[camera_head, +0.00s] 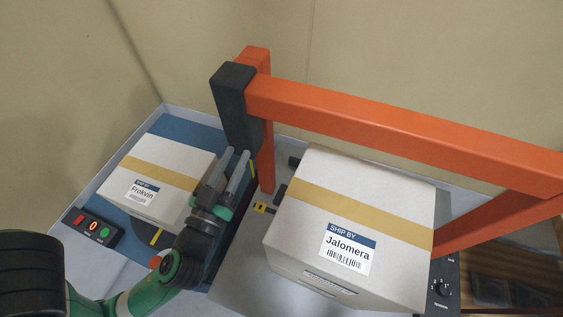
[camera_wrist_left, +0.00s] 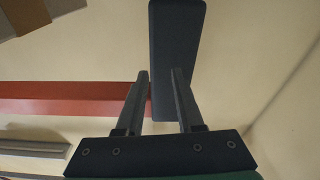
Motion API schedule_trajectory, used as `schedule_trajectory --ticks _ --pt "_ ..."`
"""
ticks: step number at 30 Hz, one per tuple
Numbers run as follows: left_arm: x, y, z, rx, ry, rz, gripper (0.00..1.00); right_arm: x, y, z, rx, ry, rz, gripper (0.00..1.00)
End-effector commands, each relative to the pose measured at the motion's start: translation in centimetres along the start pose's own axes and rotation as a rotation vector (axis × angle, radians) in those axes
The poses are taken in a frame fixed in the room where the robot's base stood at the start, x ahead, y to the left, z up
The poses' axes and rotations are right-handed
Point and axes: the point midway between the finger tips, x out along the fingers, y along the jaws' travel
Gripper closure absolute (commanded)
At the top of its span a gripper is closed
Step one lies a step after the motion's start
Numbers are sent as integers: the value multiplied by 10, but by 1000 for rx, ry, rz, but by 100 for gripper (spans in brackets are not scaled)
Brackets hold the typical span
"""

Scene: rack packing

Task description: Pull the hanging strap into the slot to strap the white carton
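A large white carton (camera_head: 300,225) with tan tape and a "Jalomera" label sits on the grey surface right of centre. A second white carton (camera_head: 170,160), labelled "Frokvin", sits on the blue surface at left. My left gripper (camera_head: 235,152) is between the two cartons, its fingers pointing up just below the black end piece (camera_head: 238,110) of the orange frame. In the left wrist view, its fingers (camera_wrist_left: 160,74) are apart with nothing clearly held between them. The black piece (camera_wrist_left: 175,45) shows behind them. I cannot make out a hanging strap. My right gripper is not in view.
The orange frame (camera_head: 390,120) spans above the large carton. A small yellow-and-black tag (camera_head: 264,208) lies beside that carton. A button panel (camera_head: 93,228) is at left and a dial panel (camera_head: 440,288) at right. Dark wooden shelving (camera_head: 510,270) is at the right edge.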

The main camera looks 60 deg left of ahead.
Motion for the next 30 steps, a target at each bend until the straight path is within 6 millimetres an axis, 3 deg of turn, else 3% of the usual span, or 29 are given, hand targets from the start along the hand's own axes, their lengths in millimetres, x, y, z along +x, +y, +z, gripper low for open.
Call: schedule_trajectory --ticks 1,3,6,14,20,23,30 --pt "-18 -15 58 46 -51 0 64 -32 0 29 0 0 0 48" --pt "-32 -27 91 88 -101 1 64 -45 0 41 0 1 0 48" --pt "-42 -36 113 116 -134 2 64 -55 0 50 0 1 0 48" --pt "-40 -35 112 115 -135 1 64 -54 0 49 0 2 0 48" --pt "-25 -36 117 111 -139 -8 64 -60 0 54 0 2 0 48" --pt "-11 -38 117 110 -128 -8 64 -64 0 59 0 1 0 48" --pt "47 -36 119 113 -131 -3 64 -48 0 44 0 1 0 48"
